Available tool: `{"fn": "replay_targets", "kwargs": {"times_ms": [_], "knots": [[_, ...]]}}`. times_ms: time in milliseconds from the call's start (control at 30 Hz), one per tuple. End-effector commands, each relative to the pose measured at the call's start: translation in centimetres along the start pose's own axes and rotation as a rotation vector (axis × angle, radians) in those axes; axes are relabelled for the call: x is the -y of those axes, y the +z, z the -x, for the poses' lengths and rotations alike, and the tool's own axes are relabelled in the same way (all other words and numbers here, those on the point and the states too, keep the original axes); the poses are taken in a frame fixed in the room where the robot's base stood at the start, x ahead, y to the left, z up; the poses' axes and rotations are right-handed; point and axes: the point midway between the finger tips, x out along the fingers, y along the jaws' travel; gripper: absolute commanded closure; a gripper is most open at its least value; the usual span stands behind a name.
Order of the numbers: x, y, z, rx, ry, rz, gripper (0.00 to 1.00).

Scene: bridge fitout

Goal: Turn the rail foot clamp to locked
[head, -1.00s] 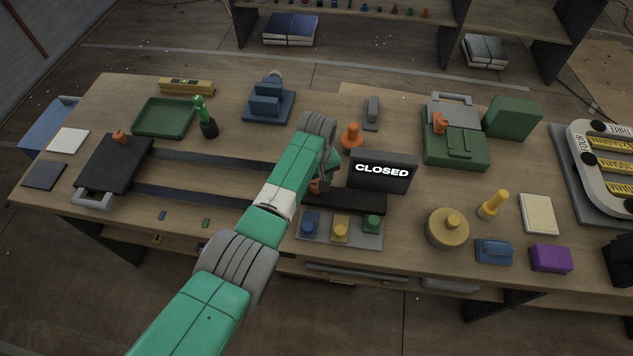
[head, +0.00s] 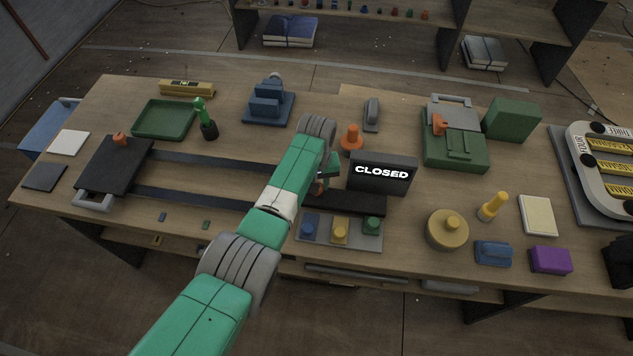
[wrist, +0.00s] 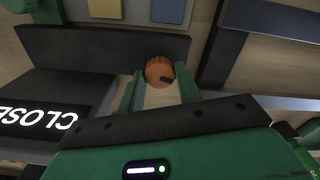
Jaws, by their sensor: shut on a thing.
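The rail foot clamp shows in the wrist view as a round orange knob (wrist: 159,70) with a dark mark on its face, beside a black bar (wrist: 95,50). My gripper (wrist: 160,88) has its two green fingers on either side of the knob and is shut on it. In the head view my gripper (head: 322,183) is at the black end bar (head: 350,202) of the two dark rails, and my arm and fingers hide most of the knob. I cannot read the clamp's lock state from any label.
A dark box with a "CLOSED" sign (head: 382,174) stands just right of my gripper. A panel with blue, yellow and green buttons (head: 340,244) lies in front of the bar. An orange cone-shaped piece (head: 351,138) stands behind. The dark rails (head: 215,161) run left to a black carriage (head: 113,168).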

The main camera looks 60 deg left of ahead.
Motion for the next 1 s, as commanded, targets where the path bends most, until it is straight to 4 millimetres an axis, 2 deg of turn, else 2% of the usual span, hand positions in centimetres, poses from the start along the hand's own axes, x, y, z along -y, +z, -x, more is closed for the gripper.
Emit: {"fn": "replay_targets", "kwargs": {"times_ms": [1000], "knots": [[0.02,-0.04,0.06,0.0,0.0,-0.954,0.89]]}}
